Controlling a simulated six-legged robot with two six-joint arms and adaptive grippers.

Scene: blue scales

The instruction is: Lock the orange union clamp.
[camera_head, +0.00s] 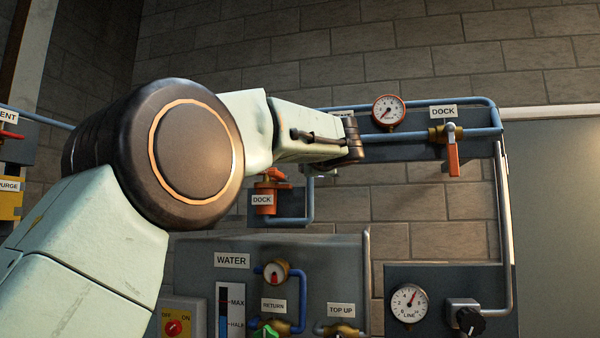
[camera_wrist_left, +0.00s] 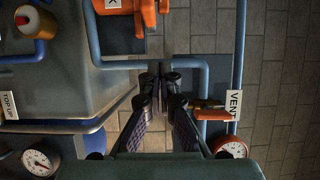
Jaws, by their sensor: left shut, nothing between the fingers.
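The orange union clamp (camera_head: 267,192) sits on a small grey panel under my left forearm in the head view, with a DOCK tag on it. In the left wrist view the clamp (camera_wrist_left: 126,6) is cut off by the top edge, on a blue pipe. Whether its lever is closed cannot be told. My left gripper (camera_head: 349,142) reaches in front of the wall, up and right of the clamp; its fingertips are hidden in the head view. In the left wrist view the left gripper (camera_wrist_left: 161,84) is shut and empty, apart from the clamp. My right gripper is not in view.
Blue pipes (camera_head: 308,206) run near the clamp. A vent valve with an orange lever (camera_wrist_left: 213,114) is right of the fingers. A DOCK valve with orange handle (camera_head: 453,160) hangs at right. The grey WATER panel (camera_head: 200,262) stands below.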

